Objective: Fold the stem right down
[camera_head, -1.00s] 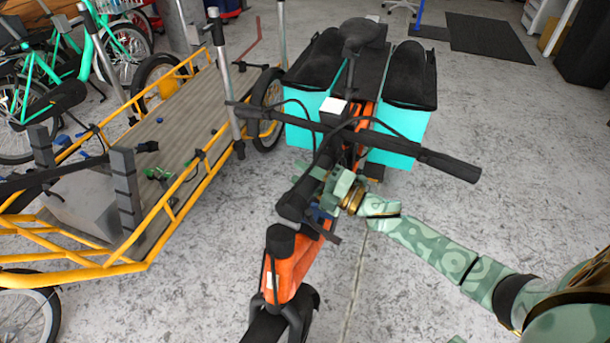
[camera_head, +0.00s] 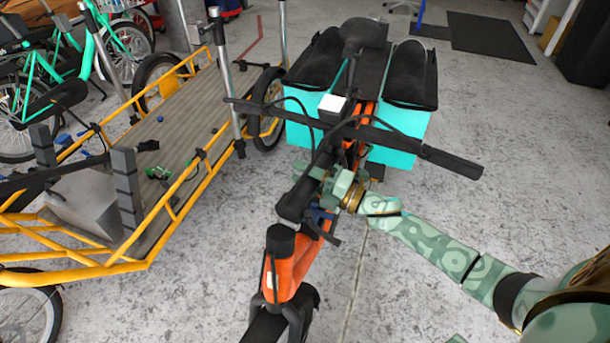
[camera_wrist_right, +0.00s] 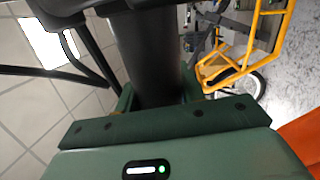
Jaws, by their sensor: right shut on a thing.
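The black stem (camera_head: 318,171) of the orange bike (camera_head: 287,270) rises at a lean from the frame's front end, away from me. The black handlebar (camera_head: 452,162) with a white-topped box (camera_head: 333,104) is at its top. My right gripper (camera_head: 328,184) is shut on the stem below the handlebar, with its arm coming in from the right. In the right wrist view the dark stem (camera_wrist_right: 147,60) stands between the green fingers; the fingertips are mostly hidden behind it. My left gripper is not in view.
A yellow cargo bike (camera_head: 152,262) with a wooden deck stands close on the left, near the handlebar's left end. Turquoise boxes (camera_head: 397,151) with black tops sit on the orange bike's rear. The concrete floor (camera_head: 500,170) on the right is clear.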

